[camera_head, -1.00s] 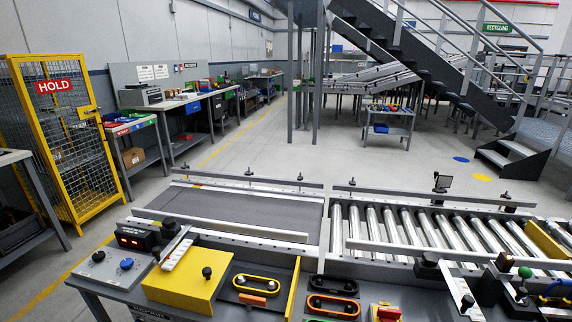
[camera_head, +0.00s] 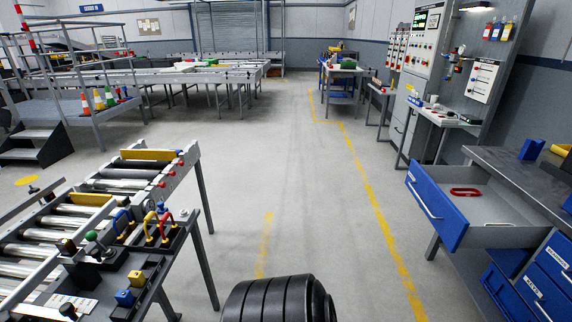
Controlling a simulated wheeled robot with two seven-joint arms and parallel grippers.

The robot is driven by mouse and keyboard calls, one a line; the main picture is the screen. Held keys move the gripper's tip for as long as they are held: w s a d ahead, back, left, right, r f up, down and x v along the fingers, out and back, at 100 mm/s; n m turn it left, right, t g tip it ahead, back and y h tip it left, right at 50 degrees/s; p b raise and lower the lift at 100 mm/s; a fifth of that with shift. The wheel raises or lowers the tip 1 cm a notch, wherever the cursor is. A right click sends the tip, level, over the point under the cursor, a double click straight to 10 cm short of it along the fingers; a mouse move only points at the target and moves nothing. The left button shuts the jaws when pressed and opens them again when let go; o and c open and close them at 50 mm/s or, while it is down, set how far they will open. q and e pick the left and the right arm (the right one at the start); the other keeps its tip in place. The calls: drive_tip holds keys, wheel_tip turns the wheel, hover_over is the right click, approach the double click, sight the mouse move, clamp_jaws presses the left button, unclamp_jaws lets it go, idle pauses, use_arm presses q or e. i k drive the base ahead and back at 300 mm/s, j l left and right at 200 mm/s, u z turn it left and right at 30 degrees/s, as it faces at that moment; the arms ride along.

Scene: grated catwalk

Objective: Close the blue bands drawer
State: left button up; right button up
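An open blue-fronted drawer (camera_head: 436,206) sticks out to the left from a workbench (camera_head: 520,172) at the right. Its grey inside shows, with a red loop-shaped item (camera_head: 465,192) lying in it. A small label is on its front, too small to read, so I cannot confirm that it says bands. A pale bar handle runs along the front. A rounded black part of my own body shows at the bottom middle. Neither of my grippers is in view.
More blue drawers (camera_head: 548,280) sit below the open one and look shut. A roller conveyor (camera_head: 60,230) with a control shelf stands at the left. Clear floor (camera_head: 310,200) with yellow lines lies between conveyor and workbench. A panel station (camera_head: 420,60) stands behind the bench.

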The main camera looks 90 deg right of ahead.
sight(459, 222)
drive_tip(key=z, duration=3.95)
